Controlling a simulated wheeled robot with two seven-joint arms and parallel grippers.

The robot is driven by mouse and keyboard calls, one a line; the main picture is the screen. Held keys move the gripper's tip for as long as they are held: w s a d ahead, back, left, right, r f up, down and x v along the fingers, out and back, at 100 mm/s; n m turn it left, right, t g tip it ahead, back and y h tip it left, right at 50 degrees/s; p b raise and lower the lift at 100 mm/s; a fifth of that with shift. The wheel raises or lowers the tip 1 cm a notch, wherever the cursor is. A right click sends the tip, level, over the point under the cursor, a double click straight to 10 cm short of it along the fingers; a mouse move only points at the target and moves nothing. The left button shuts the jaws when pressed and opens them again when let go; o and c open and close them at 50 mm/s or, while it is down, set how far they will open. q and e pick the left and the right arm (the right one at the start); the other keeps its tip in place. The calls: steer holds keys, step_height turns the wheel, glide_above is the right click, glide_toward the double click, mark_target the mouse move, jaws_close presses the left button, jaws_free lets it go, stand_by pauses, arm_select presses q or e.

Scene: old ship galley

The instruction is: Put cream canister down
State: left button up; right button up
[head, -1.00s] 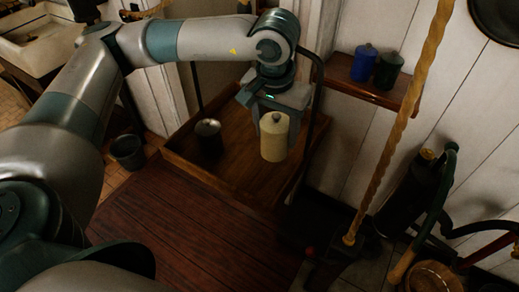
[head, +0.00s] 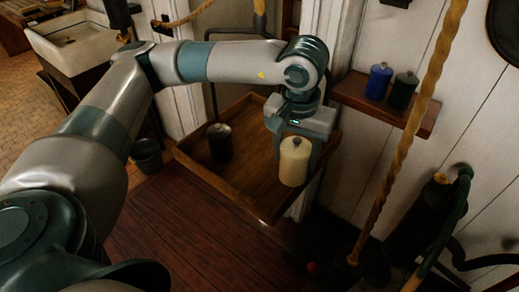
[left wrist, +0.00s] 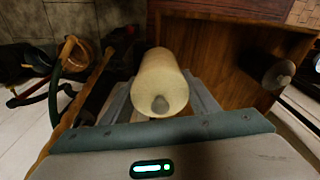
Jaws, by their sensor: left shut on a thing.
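The cream canister (head: 294,162), a pale cylinder with a small dark knob on its lid, is upright in my left gripper (head: 300,138). In the left wrist view the canister (left wrist: 160,80) lies between the two fingers, and the gripper is shut on it. In the head view it appears over the right part of a wooden tray (head: 222,189) with raised sides. I cannot tell whether its base touches the tray floor. A dark canister (head: 219,143) stands at the tray's left side and also shows in the left wrist view (left wrist: 278,74). My right gripper is out of view.
A wall shelf (head: 375,105) right of the tray holds a blue canister (head: 379,82) and a dark green canister (head: 402,90). A rope (head: 405,148) hangs at the right. Bare tray floor lies between the dark and cream canisters. A bucket (head: 147,157) stands left.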

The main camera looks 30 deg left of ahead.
mark_target(293, 152)
arm_select(q)
steer(key=shift+s+d+r+n, duration=0.2)
steer(key=shift+s+d+n, duration=0.1)
steer(key=shift+n, duration=0.6)
steer(key=n, duration=0.3)
steer(key=shift+s+a+r, duration=0.1)
steer(key=shift+s+r, duration=0.15)
steer(key=shift+s, duration=0.05)
steer(key=n, duration=0.3)
steer(key=s+r+n+y, duration=0.1)
steer(key=n, duration=0.1)
steer(key=shift+n+g+b, duration=0.3)
steer(key=shift+s+a+n, duration=0.1)
steer(key=shift+s+n, duration=0.05)
steer(key=shift+n, duration=0.35)
steer(key=shift+r, duration=0.1)
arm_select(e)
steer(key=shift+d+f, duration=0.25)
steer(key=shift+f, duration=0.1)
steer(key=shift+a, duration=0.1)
